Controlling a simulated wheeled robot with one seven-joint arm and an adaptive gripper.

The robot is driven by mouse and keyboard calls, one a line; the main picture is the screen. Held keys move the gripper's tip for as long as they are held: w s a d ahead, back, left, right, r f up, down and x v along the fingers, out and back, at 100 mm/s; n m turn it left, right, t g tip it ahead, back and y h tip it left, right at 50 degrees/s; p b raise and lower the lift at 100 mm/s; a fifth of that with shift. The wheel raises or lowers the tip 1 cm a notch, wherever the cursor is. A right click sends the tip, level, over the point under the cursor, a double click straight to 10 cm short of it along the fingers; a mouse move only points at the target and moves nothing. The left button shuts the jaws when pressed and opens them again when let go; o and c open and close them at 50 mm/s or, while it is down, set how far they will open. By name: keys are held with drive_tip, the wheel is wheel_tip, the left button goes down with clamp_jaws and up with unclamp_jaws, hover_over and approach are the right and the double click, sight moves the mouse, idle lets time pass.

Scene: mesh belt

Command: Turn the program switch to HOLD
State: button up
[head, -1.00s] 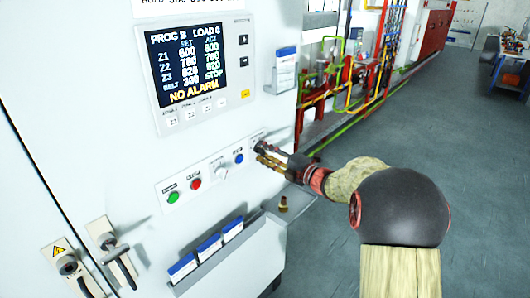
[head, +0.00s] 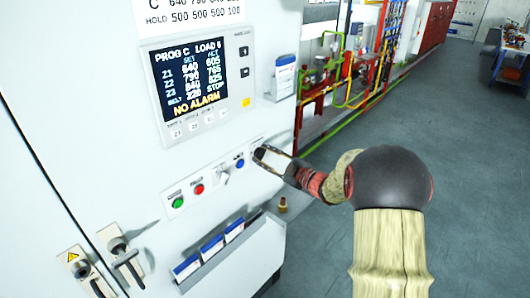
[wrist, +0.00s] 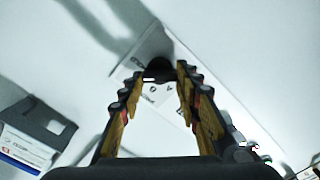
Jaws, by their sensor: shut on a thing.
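My gripper (head: 263,153) is at the right end of the control strip on the white cabinet. In the wrist view, its fingers (wrist: 160,76) are closed around a dark round knob (wrist: 158,66), which I take for the program switch. The knob sits on a small light label plate; its lettering is too small and partly covered to read. The screen (head: 188,78) reads PROG C and NO ALARM, with belt STOP. A card above it (head: 190,12) shows a row C and a HOLD row of 500 500 500 100.
Along the strip are a green button (head: 178,203), a red button (head: 198,189), a pale rotary switch (head: 222,175) and a blue button (head: 240,163). A booklet rack (head: 215,254) juts out below. A small brass-coloured thing (head: 283,205) stands on the ledge.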

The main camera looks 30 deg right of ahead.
drive_tip(key=shift+d+m+p, duration=0.1)
drive_tip(key=shift+m+p, duration=1.3)
drive_tip(key=shift+m, duration=0.8)
drive_tip(key=o, duration=1.2)
drive_tip(key=shift+c, duration=0.2)
drive_tip(key=v, duration=1.2)
